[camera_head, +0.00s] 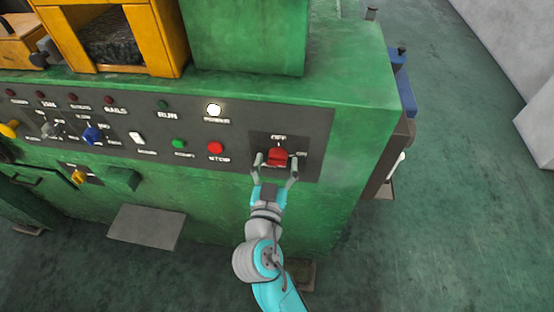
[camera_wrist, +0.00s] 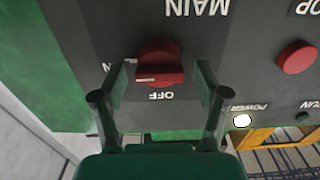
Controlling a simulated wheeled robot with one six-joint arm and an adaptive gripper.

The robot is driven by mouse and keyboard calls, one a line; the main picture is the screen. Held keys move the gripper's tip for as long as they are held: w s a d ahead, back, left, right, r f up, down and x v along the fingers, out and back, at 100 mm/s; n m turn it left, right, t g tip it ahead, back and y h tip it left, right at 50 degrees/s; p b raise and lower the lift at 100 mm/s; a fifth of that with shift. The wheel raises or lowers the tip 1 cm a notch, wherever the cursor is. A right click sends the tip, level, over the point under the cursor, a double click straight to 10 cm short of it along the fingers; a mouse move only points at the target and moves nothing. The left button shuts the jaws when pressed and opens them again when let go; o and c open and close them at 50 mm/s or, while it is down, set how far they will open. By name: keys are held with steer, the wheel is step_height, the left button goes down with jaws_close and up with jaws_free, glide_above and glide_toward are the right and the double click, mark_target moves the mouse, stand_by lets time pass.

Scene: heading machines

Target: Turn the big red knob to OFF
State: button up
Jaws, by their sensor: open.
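The big red knob (camera_head: 278,154) is on the dark panel at the right end of the green machine, with OFF printed above it and ON to its right. In the wrist view the picture is upside down, and the knob (camera_wrist: 158,62) has a white mark on its side toward ON. My gripper (camera_head: 276,162) is open, with one finger on each side of the knob. In the wrist view my gripper (camera_wrist: 160,78) shows a gap between each finger and the knob. The left finger partly covers the word ON.
A red stop button (camera_head: 215,148) and a green button (camera_head: 179,144) sit left of the knob on the same panel. A lit white lamp (camera_head: 214,110) is above them. A blue selector (camera_head: 92,135) is farther left. Green floor is free right of the machine.

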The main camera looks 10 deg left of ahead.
steer(key=shift+w, duration=0.5)
steer(key=c, duration=1.2)
steer(key=shift+o, duration=0.2)
